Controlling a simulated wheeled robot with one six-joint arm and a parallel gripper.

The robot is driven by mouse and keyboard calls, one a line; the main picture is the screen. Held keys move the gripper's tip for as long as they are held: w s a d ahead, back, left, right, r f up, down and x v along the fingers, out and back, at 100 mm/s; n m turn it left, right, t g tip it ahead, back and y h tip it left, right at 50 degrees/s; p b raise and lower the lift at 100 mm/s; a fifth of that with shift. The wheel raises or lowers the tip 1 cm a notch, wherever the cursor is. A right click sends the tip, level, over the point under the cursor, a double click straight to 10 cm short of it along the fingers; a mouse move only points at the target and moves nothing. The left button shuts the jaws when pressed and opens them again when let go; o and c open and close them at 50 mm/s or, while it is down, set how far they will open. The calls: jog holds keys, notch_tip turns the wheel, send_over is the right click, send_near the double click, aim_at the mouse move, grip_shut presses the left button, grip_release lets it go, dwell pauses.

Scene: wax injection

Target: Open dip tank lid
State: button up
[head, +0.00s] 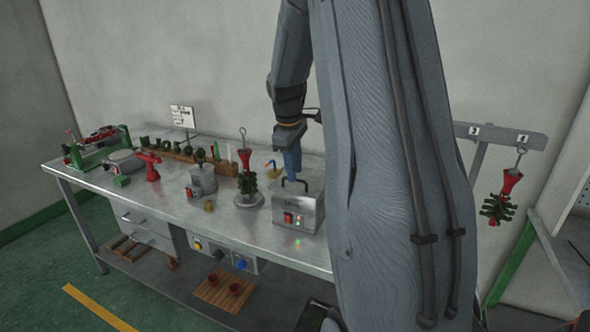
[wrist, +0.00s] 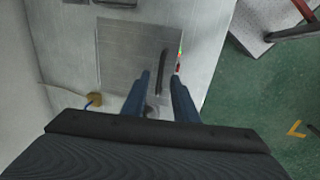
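The dip tank (head: 310,216) is a metal box near the right end of the bench, with a red switch and a small green light on its front. Its flat lid (wrist: 120,60) lies closed, with a dark bar handle (head: 296,182) on top. The handle also shows in the wrist view (wrist: 163,62). My gripper (head: 292,162) points down just above the lid beside the handle in the head view. In the wrist view its two blue fingers (wrist: 162,88) are apart, with the handle seen in line with the gap. I cannot tell whether they touch it.
Left of the tank, a green wax tree with a red top (head: 246,178) stands on a round base. A small pot (head: 203,181), a red stand (head: 150,166) and a sign (head: 182,116) are further left. A rack (head: 500,135) with a hanging tree (head: 497,207) is at right.

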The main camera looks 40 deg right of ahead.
jog(key=shift+x, duration=0.8)
grip_shut()
jog(key=shift+a, duration=0.1)
dwell(0.8)
